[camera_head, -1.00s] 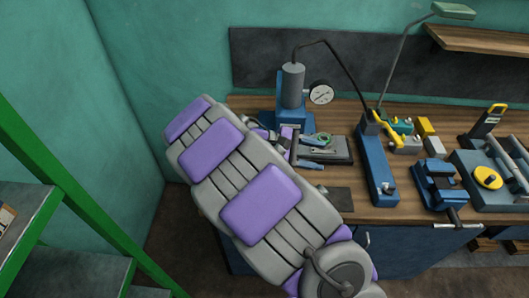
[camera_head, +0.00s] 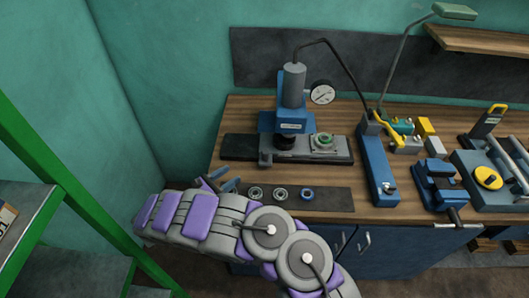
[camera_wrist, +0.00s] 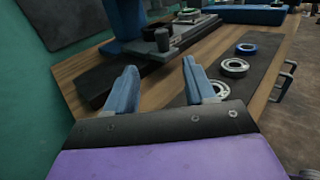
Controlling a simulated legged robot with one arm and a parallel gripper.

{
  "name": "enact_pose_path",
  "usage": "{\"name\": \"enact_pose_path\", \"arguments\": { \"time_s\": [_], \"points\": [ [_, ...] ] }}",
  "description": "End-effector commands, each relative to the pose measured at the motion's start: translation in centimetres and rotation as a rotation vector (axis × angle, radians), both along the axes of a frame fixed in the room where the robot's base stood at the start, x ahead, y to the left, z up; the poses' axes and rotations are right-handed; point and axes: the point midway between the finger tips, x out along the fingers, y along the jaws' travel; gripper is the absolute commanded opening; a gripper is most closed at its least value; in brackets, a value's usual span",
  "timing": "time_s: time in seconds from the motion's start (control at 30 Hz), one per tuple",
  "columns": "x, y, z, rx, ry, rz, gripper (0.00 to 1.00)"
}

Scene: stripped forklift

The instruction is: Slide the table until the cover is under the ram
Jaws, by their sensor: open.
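The blue press (camera_head: 293,108) stands on the workbench, its dark ram (camera_head: 286,140) pointing down. The grey sliding table (camera_head: 338,155) lies on a dark base below it. The cover (camera_head: 322,141), a round part with a greenish ring, sits on the table to the right of the ram, not under it. A grey upright post or handle (camera_head: 265,158) stands at the table's left end. My gripper (camera_head: 222,181) is open and empty over the bench's front left, apart from the table. In the wrist view its blue fingers (camera_wrist: 160,85) are spread, with the table (camera_wrist: 160,47) beyond.
Several ring-shaped parts (camera_head: 281,194) lie on a dark mat (camera_head: 335,200) at the front. A blue arbor-like tool (camera_head: 378,170) and a vise (camera_head: 437,183) stand to the right. A dial gauge (camera_head: 322,92) is beside the press. Green steps (camera_head: 60,185) stand at far left.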

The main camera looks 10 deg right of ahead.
Motion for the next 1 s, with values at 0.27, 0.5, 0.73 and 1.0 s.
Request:
{"name": "enact_pose_path", "arguments": {
  "time_s": [0.27,0.5,0.73,1.0],
  "points": [
    [1.6,-3.1,-0.1,-0.005,0.003,-0.004,0.54],
    [4.0,-7.1,-0.1,-0.003,0.001,-0.006,0.54],
    [6.3,-10.9,-0.1,-0.003,0.001,-0.005,0.54],
    [8.2,-14.1,-0.1,-0.004,0.000,-0.003,0.54]
  ]
}}
